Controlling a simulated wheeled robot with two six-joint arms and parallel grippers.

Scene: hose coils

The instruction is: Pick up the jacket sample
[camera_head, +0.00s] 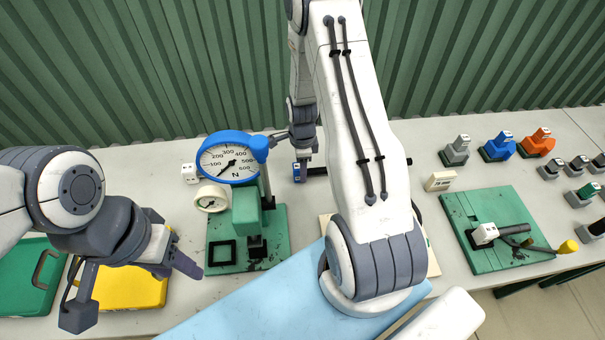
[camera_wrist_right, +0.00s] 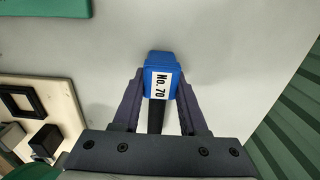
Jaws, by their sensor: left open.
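A blue block (camera_wrist_right: 162,68) labelled "No. 70" with a black rod (camera_wrist_right: 156,117) running from it shows in the right wrist view; it looks like the jacket sample. In the head view the blue block (camera_head: 299,173) is at the back of the table, and the rod runs right behind my right arm. My right gripper (camera_head: 303,155) is over it, with one finger on each side of the block; the fingers (camera_wrist_right: 162,85) look close to or touching its sides, and I cannot tell whether they grip. My left gripper (camera_head: 130,295) is open and empty at the front left.
A green press (camera_head: 275,222) with a blue-rimmed dial gauge (camera_head: 228,160) stands left of my right gripper. A green board (camera_head: 470,215) with a rod-like tool lies right. Several coloured blocks line the right end.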

